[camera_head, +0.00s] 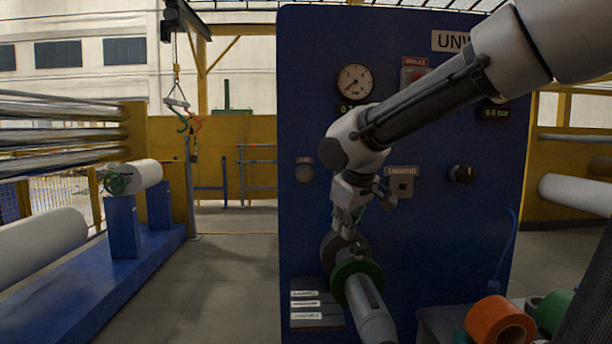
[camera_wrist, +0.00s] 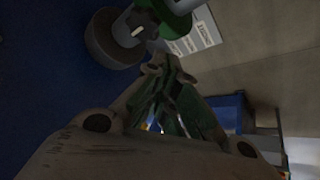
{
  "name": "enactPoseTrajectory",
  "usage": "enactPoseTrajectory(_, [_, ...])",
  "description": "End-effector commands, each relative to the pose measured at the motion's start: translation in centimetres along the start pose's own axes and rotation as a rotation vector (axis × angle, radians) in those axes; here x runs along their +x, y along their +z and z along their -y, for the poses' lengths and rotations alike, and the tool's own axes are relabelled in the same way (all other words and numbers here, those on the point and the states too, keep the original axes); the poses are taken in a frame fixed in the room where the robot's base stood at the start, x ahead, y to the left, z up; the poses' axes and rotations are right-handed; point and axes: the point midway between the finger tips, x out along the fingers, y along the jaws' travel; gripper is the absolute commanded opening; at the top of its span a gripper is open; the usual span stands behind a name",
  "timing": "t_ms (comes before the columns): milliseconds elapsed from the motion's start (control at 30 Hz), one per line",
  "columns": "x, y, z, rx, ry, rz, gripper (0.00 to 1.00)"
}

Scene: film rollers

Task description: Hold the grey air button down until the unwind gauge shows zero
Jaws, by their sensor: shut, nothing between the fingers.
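The grey air button (camera_head: 304,173) is a round button under a small label on the left side of the blue panel (camera_head: 430,240); nothing touches it. The unwind gauge (camera_head: 354,81) is a white dial high on the panel. Its needle seems to point to the lower left, but the scale is too small to read. A green readout below it is partly hidden by my arm. My gripper (camera_head: 347,225) is shut and empty, pointing down, right of and below the button. The wrist view shows its fingertips (camera_wrist: 161,64) together near the shaft.
A grey shaft (camera_head: 368,305) with a green ring (camera_head: 357,275) juts from the panel below my gripper. A covered knob (camera_head: 402,185) and black knob (camera_head: 462,174) sit to the right. Orange (camera_head: 500,322) and green rolls lie lower right.

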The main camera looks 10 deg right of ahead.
Motion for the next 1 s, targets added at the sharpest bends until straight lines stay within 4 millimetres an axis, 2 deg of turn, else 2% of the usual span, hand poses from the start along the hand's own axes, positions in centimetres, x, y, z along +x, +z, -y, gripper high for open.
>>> enactPoseTrajectory(33, [0.1, -2.2, 0.3, -0.017, 0.008, -0.038, 0.00])
enactPoseTrajectory(100, [-0.1, -5.1, 0.3, -0.024, 0.022, -0.103, 0.00])
enactPoseTrajectory(200, [-0.9, -8.3, -0.1, -0.018, 0.037, -0.189, 0.00])
enactPoseTrajectory(333, [-2.1, -10.8, -0.3, -0.003, 0.042, -0.272, 0.00])
enactPoseTrajectory(467, [-2.6, -11.9, -0.1, 0.027, 0.032, -0.315, 0.00])
enactPoseTrajectory(833, [-2.5, -11.9, -0.2, 0.040, 0.029, -0.314, 0.00])
enactPoseTrajectory(1000, [-1.9, -12.6, -0.8, 0.042, 0.028, -0.312, 0.00])
